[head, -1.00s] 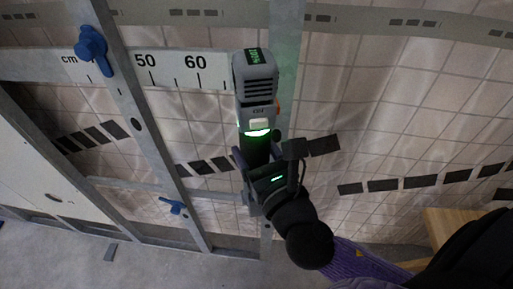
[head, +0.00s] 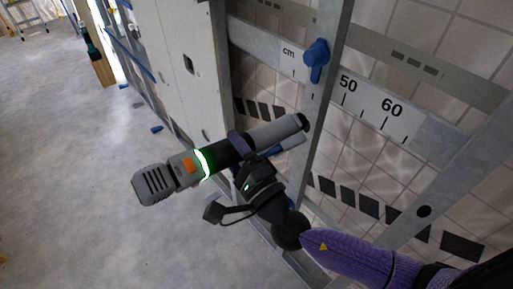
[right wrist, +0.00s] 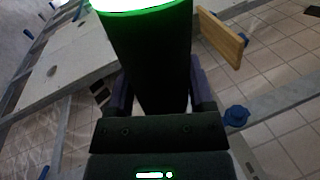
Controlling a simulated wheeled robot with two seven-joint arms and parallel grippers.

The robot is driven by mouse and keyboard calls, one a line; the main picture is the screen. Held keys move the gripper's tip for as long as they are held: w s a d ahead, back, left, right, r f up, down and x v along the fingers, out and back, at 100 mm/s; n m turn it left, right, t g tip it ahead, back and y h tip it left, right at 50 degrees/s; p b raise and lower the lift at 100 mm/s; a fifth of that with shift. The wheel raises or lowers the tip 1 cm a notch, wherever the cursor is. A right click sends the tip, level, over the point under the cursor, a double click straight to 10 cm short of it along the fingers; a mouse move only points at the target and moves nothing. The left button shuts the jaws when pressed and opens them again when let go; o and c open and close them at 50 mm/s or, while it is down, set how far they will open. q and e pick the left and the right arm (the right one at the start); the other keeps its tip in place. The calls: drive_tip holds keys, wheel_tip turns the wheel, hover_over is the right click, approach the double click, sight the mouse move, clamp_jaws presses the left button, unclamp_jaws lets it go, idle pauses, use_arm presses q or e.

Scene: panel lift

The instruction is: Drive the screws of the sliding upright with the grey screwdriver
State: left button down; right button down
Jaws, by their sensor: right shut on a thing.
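The grey screwdriver (head: 265,136) is held in my right gripper (head: 243,148), which is shut around its dark grip. Its lit ring glows, its wide grey end points to the lower left, and its narrow end points to the upper right, in front of the metal upright (head: 325,95) with a blue knob (head: 317,58). I cannot tell whether the tip touches that upright. In the right wrist view the dark grip (right wrist: 150,65) sits between the fingers under a green ring. No screw heads can be made out. My left gripper is not in view.
A second metal upright (head: 460,165) slants at the right. A cm scale rail (head: 372,100) crosses behind the uprights, before a tiled wall. A white panel (head: 185,65) stands left of the frame. The concrete floor (head: 80,130) at the left is mostly open.

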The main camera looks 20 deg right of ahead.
sight(247, 136)
drive_tip(key=n, duration=0.1)
drive_tip(key=w+a+n+y, duration=0.1)
drive_tip(key=shift+r+n, duration=0.2)
drive_tip(key=shift+n, duration=0.2)
drive_tip(key=shift+w+d+f+b, duration=0.1)
drive_tip(key=shift+w+d+b, duration=0.2)
drive_tip(key=shift+d, duration=0.55)
drive_tip(key=shift+w+d+f+b, duration=0.1)
drive_tip(key=shift+w+d+b, duration=0.2)
drive_tip(key=shift+d, duration=0.5)
drive_tip(key=shift+d+r, duration=0.1)
drive_tip(key=shift+s, duration=0.1)
drive_tip(key=shift+d, duration=0.45)
